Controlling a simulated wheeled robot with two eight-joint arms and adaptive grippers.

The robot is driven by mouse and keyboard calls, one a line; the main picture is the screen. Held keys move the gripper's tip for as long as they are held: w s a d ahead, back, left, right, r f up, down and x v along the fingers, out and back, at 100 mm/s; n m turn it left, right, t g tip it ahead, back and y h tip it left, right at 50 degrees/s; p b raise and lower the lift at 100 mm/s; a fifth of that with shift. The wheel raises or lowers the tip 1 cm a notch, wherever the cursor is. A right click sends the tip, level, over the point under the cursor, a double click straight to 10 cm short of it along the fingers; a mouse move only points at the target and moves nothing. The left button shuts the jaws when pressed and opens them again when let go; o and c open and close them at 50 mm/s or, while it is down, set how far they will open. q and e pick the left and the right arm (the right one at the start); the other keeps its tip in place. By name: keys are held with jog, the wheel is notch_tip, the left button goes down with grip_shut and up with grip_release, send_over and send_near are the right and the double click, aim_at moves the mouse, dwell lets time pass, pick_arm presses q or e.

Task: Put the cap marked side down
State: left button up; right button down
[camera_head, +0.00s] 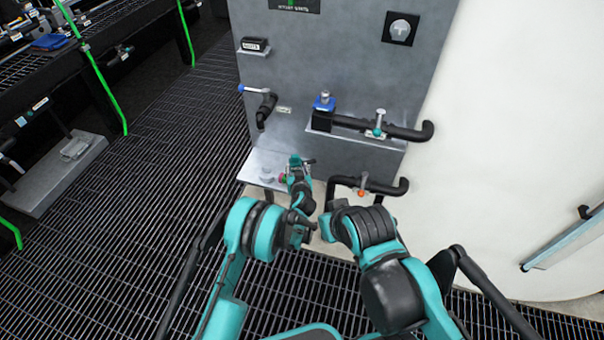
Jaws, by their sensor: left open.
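A small grey round piece (267,172), which looks like the cap, lies on a low metal shelf (254,165) at the foot of the grey panel. It is too small to tell which side is marked. My left gripper (297,163) is open just right of the round piece, over the shelf's right end, apart from it. A small red spot (282,177) shows beside the gripper; I cannot tell what it belongs to. My right arm is bent at the lower middle, and its gripper cannot be made out.
The grey panel (335,60) carries a blue-handled spout (262,105), a pipe with a blue-topped fitting (323,102) and a teal valve (378,124). A lower pipe with an orange valve (362,188) is close right of my gripper. Open grating (150,190) lies left.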

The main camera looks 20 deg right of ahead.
pick_arm(q)
jog(key=a+r+n+g+y, duration=0.1)
jog(key=a+r+y, duration=0.1)
jog(key=a+r, duration=1)
jog(key=s+a+r+g+y, duration=0.1)
jog(key=s+a+r, duration=0.3)
jog(key=a+r, duration=0.2)
jog(key=s+a+r+g, duration=0.1)
jog(key=s+a+r, duration=0.3)
jog(key=a+r, duration=0.3)
jog(key=s+a+r+n+g, duration=0.1)
jog(key=s+a+r, duration=0.1)
jog(key=s+a, duration=0.4)
jog(key=s+a+r+g, duration=0.15)
jog(key=s+a, duration=0.25)
jog(key=s, duration=0.5)
jog(key=s+a+f, duration=0.1)
jog(key=s+a, duration=0.1)
jog(key=s, duration=0.6)
jog(key=s+a+f, duration=0.2)
jog(key=s, duration=0.5)
jog(key=shift+s+a+g, duration=0.15)
jog(key=shift+s+g, duration=0.25)
jog(key=shift+g, duration=0.05)
jog(key=shift+f, duration=0.1)
